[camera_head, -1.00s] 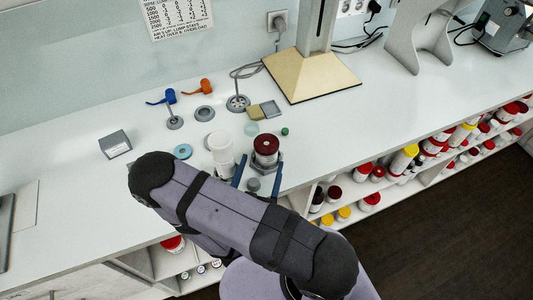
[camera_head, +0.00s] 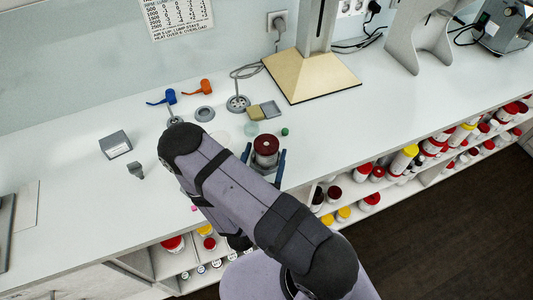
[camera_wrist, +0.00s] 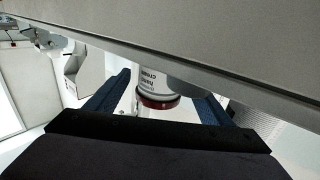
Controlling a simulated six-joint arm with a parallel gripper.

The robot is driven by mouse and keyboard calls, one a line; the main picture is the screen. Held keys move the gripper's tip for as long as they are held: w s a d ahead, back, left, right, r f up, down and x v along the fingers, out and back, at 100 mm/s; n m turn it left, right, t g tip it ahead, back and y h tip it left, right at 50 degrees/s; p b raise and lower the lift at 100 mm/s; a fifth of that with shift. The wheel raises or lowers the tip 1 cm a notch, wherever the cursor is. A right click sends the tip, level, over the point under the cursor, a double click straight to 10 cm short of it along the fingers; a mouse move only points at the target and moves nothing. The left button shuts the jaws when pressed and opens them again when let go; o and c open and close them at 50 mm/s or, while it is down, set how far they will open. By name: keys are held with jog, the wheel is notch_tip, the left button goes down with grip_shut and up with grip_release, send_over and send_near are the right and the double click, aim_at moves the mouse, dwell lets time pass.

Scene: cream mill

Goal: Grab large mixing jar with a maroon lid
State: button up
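The large mixing jar with a maroon lid (camera_head: 265,145) stands upright on the white counter near its front edge. My gripper (camera_head: 264,160) is open, with one blue finger on each side of the jar. In the wrist view the jar's white, lettered body (camera_wrist: 156,77) and maroon lid show upside down between the open fingers (camera_wrist: 160,101). Gaps show between the jar and both fingers there, so the gripper is not closed on it. My arm hides part of the counter to the left of the jar.
A green cap (camera_head: 285,132), a pale disc (camera_head: 251,128) and a small tray (camera_head: 270,109) lie behind the jar. A stand with a beige base (camera_head: 310,77) is farther back. A grey block (camera_head: 115,145) sits left. Shelves of jars are under the counter.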

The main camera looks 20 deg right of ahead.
jog(key=c, duration=1.1)
jog(key=shift+r, duration=0.2)
jog(key=shift+r, duration=0.8)
jog(key=shift+r+p, duration=1)
jog(key=shift+r, duration=3.05)
